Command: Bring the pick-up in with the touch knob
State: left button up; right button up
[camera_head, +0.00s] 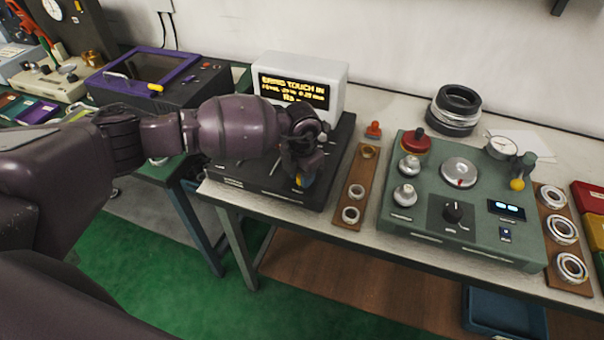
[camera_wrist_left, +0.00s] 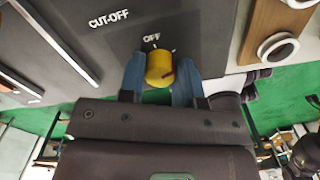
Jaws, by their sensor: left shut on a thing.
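A dark instrument (camera_head: 262,188) stands on the bench. A white display box (camera_head: 300,68) at its back shows amber text starting "BRING TOUCH IN", with smaller lines under it. My left gripper (camera_head: 303,175) is at the instrument's front right. In the left wrist view its blue fingers (camera_wrist_left: 160,72) are shut on a yellow knob (camera_wrist_left: 159,68), one on each side. The knob has a dark mark on its face and "OFF" with short tick lines on the panel above it. "CUT-OFF" is printed to its left. My arm hides much of the instrument's top; I cannot make out the pick-up.
A wooden strip (camera_head: 343,213) with rings lies right of the instrument. Beyond it is a green tester (camera_head: 410,224) with knobs and a dial. Another ring board (camera_head: 547,213) is at the right. A purple-framed machine (camera_head: 205,86) stands left. Black rings (camera_head: 455,107) are stacked behind.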

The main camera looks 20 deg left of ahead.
pick_arm(q)
jog(key=o, duration=0.9)
notch_tip(320, 180, up, 11)
jog(key=shift+f+p, duration=0.1)
jog(key=shift+p, duration=0.2)
